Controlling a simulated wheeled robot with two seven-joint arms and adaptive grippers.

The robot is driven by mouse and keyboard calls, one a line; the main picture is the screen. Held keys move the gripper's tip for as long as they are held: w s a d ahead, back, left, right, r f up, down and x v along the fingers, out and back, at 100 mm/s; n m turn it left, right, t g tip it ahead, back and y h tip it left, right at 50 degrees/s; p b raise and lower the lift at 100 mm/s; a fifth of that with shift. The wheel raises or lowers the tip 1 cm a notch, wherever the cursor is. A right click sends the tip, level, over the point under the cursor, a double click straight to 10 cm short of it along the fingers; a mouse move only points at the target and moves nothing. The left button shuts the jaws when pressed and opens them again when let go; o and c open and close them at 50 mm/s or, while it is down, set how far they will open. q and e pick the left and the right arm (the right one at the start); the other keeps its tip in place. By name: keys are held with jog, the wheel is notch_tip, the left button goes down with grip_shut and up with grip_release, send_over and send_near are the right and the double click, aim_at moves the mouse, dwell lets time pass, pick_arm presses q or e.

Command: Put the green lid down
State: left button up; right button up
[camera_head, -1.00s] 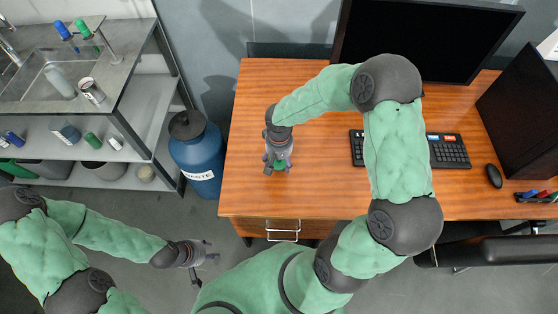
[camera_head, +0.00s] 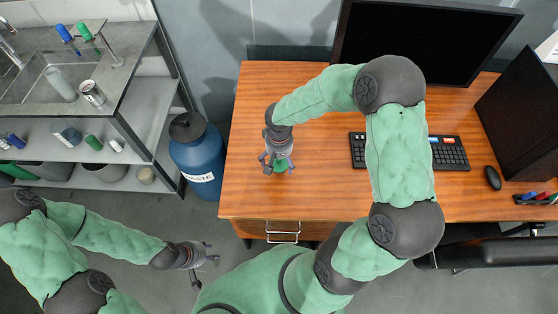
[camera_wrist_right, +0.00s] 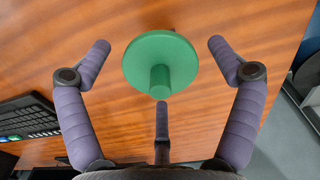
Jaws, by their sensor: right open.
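The green lid (camera_wrist_right: 160,62) is a round disc with a short knob that faces the right wrist camera. It lies between the spread fingers of my right gripper (camera_wrist_right: 160,75), with a gap to each side finger. In the head view the right gripper (camera_head: 278,162) is over the left part of the wooden desk (camera_head: 320,190), and only a bit of green lid (camera_head: 280,166) shows beneath it. The lid appears to lie on the desk top. My left gripper (camera_head: 205,254) is over the floor in front of the desk, with its fingers apart and nothing in them.
A keyboard (camera_head: 448,152), a mouse (camera_head: 493,177) and a monitor (camera_head: 425,35) stand on the desk to the right. A blue waste bin (camera_head: 197,160) stands left of the desk, beside a sink unit (camera_head: 110,75). The desk front is clear.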

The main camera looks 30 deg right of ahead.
notch_tip(320, 180, up, 10)
jog(key=p, duration=0.3)
jog(key=shift+r, duration=0.15)
jog(key=shift+o, duration=0.5)
jog(key=shift+r, duration=0.15)
jog(key=n, duration=0.5)
jog(key=shift+w+r, duration=0.1)
jog(key=shift+r, duration=0.05)
jog(key=n, duration=0.4)
jog(key=shift+p, duration=0.4)
jog(key=n, duration=0.4)
jog(key=shift+w+r, duration=0.1)
jog(key=shift+w, duration=0.05)
jog(key=n, duration=0.4)
jog(key=shift+w+n, duration=0.1)
jog(key=shift+n, duration=0.3)
jog(key=shift+f, duration=0.45)
notch_tip(320, 180, down, 5)
jog(key=shift+r+b, duration=0.1)
jog(key=shift+b, duration=0.65)
jog(key=f, duration=0.1)
jog(key=f+b, duration=0.1)
jog(key=f, duration=0.1)
jog(key=f+b, duration=0.1)
jog(key=f, duration=0.1)
jog(key=shift+s+f, duration=0.1)
jog(key=shift+s, duration=0.2)
jog(key=shift+a, duration=0.1)
jog(key=c, duration=1.5)
